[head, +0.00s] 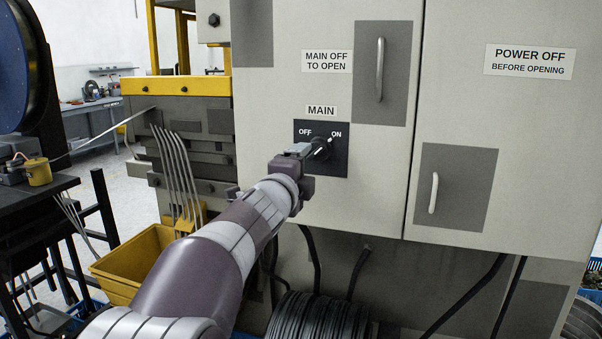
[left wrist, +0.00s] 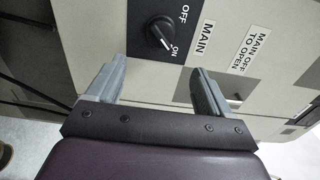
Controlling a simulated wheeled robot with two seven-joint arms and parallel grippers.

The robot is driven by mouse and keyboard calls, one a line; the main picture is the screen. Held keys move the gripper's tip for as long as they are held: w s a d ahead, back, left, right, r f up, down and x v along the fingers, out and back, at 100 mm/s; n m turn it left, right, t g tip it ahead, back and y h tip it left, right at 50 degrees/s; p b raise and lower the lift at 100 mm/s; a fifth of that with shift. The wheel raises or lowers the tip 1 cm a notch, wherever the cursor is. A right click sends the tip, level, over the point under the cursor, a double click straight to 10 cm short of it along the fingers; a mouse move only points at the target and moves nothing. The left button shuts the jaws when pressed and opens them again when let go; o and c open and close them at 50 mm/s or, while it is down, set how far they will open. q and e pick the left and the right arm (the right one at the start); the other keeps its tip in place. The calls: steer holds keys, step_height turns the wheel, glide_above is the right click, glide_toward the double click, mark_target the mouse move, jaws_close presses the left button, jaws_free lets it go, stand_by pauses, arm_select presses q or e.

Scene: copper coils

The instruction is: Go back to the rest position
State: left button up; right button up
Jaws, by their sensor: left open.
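My left arm reaches up to the grey cabinet (head: 270,110), and my left gripper (head: 308,150) is close in front of the black main switch (head: 322,151). In the left wrist view the two fingers of the left gripper (left wrist: 157,82) are spread with nothing between them. The switch knob (left wrist: 160,32) shows beyond the fingertips, apart from them, with its white mark toward ON. In the head view the gripper partly hides the switch plate (head: 338,166). My right gripper is not in view.
The cabinet has two door handles (head: 380,70) (head: 434,193). A yellow bin (head: 135,262) stands left of my arm below a machine with bent wires. A coil of dark wire (head: 318,318) lies below the cabinet. A dark stand with a blue reel (head: 15,65) is at far left.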

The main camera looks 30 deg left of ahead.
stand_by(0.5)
arm_select(q)
steer(key=s+d+f+n+g, duration=0.1)
steer(key=s+f+n+g, duration=0.2)
steer(key=f, duration=0.4)
steer(key=s+f+n+g, duration=0.25)
steer(key=f+n, duration=0.25)
steer(key=f, duration=0.3)
steer(key=s+d+f+n+g, duration=0.1)
steer(key=f+n+g, duration=0.25)
steer(key=f, duration=0.35)
steer(key=s+d+f+n+g+h, duration=0.45)
steer(key=s+d+f+g, duration=0.25)
steer(key=s+d+f, duration=0.85)
step_height(320, 180, up, 18)
steer(key=s+p, duration=0.1)
steer(key=p, duration=1.8)
steer(key=shift+s+d+m, duration=0.35)
steer(key=shift+m, duration=0.05)
steer(key=shift+f+y, duration=0.1)
steer(key=shift+y, duration=0.15)
